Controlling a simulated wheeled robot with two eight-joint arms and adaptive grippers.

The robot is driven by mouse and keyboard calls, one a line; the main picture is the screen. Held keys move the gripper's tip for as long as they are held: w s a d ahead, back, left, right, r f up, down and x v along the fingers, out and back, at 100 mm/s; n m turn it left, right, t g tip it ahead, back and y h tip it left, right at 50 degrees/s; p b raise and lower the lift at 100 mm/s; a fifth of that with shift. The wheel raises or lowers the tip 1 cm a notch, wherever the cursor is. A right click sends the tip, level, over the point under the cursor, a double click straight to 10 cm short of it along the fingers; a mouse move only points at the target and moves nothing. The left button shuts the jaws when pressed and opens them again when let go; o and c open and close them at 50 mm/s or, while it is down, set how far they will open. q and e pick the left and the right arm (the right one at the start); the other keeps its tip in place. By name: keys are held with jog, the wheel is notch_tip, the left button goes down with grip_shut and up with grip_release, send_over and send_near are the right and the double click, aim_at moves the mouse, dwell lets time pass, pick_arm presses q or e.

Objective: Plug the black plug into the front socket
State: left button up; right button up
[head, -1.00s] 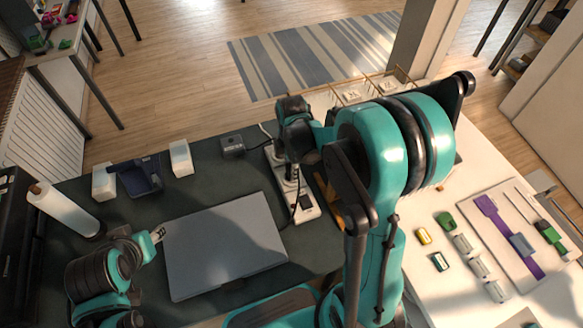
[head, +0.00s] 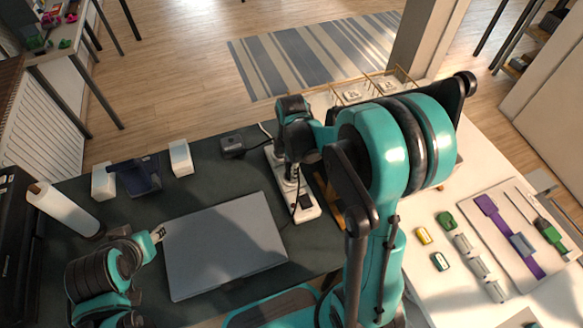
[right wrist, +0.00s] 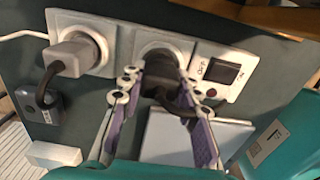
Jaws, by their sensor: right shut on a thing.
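The white power strip (head: 311,213) lies on the dark mat, with its switch at the near end. My right gripper (right wrist: 158,84) is shut on the black plug (right wrist: 163,72), over the front socket (right wrist: 185,48) beside the switch (right wrist: 224,70). The plug is at the socket opening; how deep it sits is hidden. In the head view my right gripper (head: 290,168) points down at the strip and the plug is hidden. My left gripper (head: 157,235) is at the laptop's left corner; its opening is unclear.
A closed grey laptop (head: 222,245) lies left of the strip. A black adapter (head: 232,146), white blocks (head: 181,158), a dark holder (head: 139,177) and a paper roll (head: 62,207) stand around the mat. Small parts lie on the white table at right.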

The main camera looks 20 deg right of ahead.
jog(key=shift+f+b, duration=0.6)
jog(key=shift+f, duration=0.1)
jog(key=o, duration=1.2)
jog(key=shift+o, duration=0.2)
jog(key=shift+r, duration=0.1)
